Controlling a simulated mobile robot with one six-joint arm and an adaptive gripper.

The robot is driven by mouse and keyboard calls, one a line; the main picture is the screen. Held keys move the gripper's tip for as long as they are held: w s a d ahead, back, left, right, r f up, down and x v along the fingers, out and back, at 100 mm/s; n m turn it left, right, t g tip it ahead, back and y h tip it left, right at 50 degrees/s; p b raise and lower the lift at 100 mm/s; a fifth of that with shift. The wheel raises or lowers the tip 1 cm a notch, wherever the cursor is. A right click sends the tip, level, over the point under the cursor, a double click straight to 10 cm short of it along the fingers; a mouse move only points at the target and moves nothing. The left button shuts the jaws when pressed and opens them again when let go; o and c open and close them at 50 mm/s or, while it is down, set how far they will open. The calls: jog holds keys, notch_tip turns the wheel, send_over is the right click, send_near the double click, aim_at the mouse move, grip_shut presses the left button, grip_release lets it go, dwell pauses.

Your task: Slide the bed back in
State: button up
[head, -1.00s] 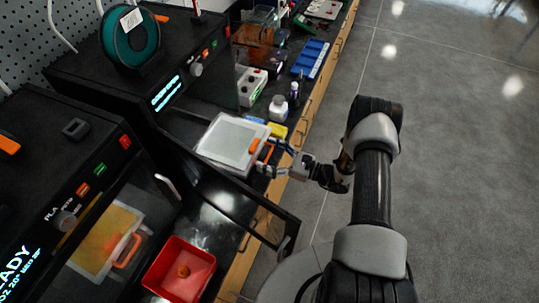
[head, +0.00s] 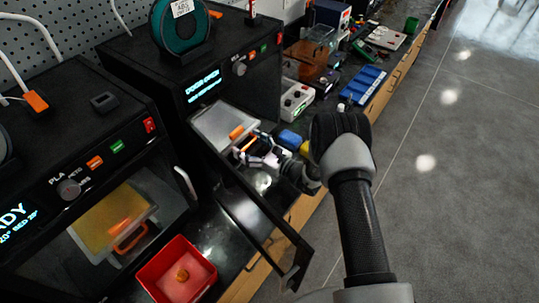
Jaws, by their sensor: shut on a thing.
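The bed (head: 222,122) is a pale grey plate with a light rim and an orange handle (head: 247,144) on its near side. It lies level at the opening of the far black printer (head: 150,75), and its back edge is at or inside the opening. My gripper (head: 256,151) is shut on the bed's handle from the right. My arm and the fingers hide part of the handle. The printer's dark-framed door (head: 262,213) stands open in front of my wrist. The printer's display (head: 203,83) seems to read "DOOR OPEN".
A nearer printer (head: 90,190) has its door closed with a yellow-looking bed inside. A red bin (head: 177,272) holding a small orange part stands on the bench. A white box (head: 297,98) and a blue tray (head: 363,85) are beyond. The floor at right is clear.

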aim_at(242, 139)
jog(key=shift+x, duration=1.15)
jog(key=shift+w, duration=0.2)
jog(key=shift+w+r+b, duration=0.1)
jog(key=shift+r+b, duration=0.05)
jog(key=shift+b, duration=0.15)
jog(key=shift+a+r, duration=0.1)
jog(key=o, duration=1.3)
jog(key=shift+d, duration=0.35)
jog(key=v, duration=1.1)
jog(key=shift+s+d, duration=0.15)
jog(key=shift+s, duration=0.25)
